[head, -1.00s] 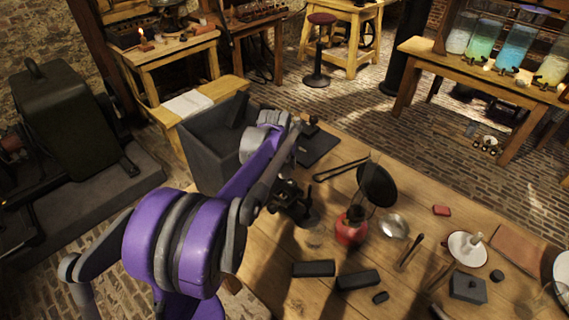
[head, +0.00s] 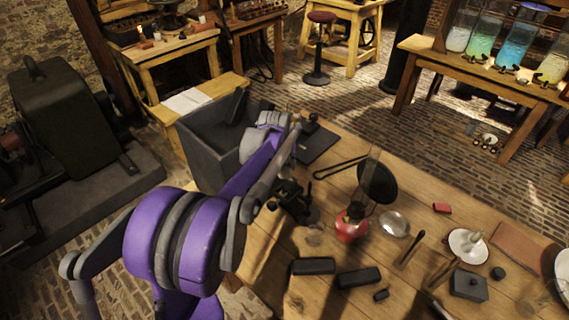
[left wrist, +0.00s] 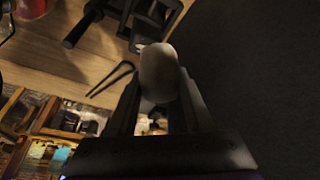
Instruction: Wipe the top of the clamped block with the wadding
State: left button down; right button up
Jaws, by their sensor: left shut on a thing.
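My left gripper (left wrist: 158,100) is shut on a pale, rounded wad, the wadding (left wrist: 158,72), seen between its fingers in the left wrist view. A dark clamp (left wrist: 145,18) is close beyond the wadding at the top of that view. I cannot tell whether they touch. In the head view the clamp (head: 292,200) stands on the wooden table, beside my purple left arm. The block in it is too dark to make out clearly. The arm hides much of the gripper and wadding in the head view. My right gripper is not in view.
A dark open bin (head: 200,148) stands left of the clamp; a dark surface fills the right of the left wrist view. A red burner (head: 351,226), a round black pan (head: 377,182) and tongs (head: 340,167) are to the right. Dark bars (head: 313,266) lie nearer.

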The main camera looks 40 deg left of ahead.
pick_arm(q)
jog(key=shift+f, duration=0.3)
jog(key=shift+s+d+r, duration=0.1)
jog(key=shift+d+r, duration=0.05)
jog(key=shift+d, duration=0.8)
jog(key=shift+s+d+r, duration=0.1)
jog(key=shift+d, duration=0.95)
jog(key=shift+f, duration=0.15)
jog(key=shift+w+a+f+b, duration=0.15)
jog(key=shift+a+b, duration=0.15)
jog(key=shift+a, duration=1.7)
